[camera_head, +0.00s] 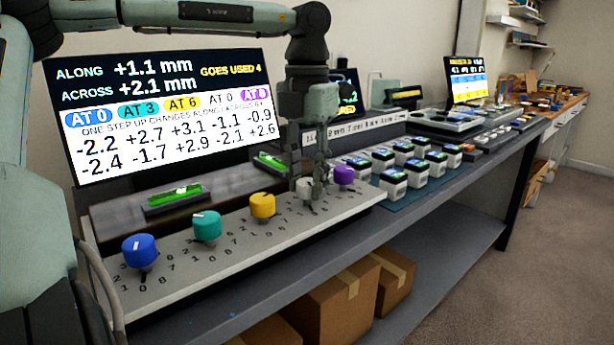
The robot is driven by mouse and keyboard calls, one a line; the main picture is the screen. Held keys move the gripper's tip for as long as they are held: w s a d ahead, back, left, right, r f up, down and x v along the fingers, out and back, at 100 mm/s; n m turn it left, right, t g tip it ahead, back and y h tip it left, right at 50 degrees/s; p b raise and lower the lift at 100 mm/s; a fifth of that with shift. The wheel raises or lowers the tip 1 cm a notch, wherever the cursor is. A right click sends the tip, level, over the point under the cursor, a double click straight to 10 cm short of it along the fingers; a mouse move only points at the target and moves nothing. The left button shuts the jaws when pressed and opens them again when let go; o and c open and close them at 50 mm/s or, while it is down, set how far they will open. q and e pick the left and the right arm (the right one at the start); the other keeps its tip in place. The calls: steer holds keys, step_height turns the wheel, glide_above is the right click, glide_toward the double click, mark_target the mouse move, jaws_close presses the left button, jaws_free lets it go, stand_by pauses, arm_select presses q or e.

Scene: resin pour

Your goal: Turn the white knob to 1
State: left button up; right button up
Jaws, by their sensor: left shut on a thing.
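The white knob (304,188) is the fourth in a row on the sloped pale panel (215,268), between the yellow knob (262,205) and the purple knob (344,174). My left gripper (313,188) points down and is shut on the white knob, partly hiding it and its dial numbers. The teal knob (207,225) and blue knob (139,250) stand further left. The screen (160,115) reads along +1.1 mm, across +2.1 mm and goes used 4. Its white label reads "AT 0". My right gripper is not in view.
Green spirit levels (175,198) lie behind the knobs. Several small white boxes with screens (393,181) stand on the bench to the right. Cardboard boxes (335,303) sit on the lower shelf. The floor (510,265) at right is clear.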

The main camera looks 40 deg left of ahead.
mark_target(307, 181)
arm_select(q)
steer(key=shift+r+m, duration=0.1)
steer(key=shift+m, duration=0.4)
steer(key=shift+m+p, duration=0.3)
steer(key=shift+m, duration=0.1)
steer(key=m+p, duration=0.1)
steer(key=m, duration=0.4)
steer(key=shift+w+m, duration=0.1)
steer(key=shift+m, duration=0.2)
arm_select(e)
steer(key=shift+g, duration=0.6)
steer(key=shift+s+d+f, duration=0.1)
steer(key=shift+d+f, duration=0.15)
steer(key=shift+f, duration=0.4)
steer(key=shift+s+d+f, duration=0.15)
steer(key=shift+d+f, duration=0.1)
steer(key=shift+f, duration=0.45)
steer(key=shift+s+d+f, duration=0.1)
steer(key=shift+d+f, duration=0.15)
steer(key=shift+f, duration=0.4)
arm_select(q)
steer(key=o, duration=1.2)
steer(key=shift+c, duration=0.2)
step_height(307, 181, up, 12)
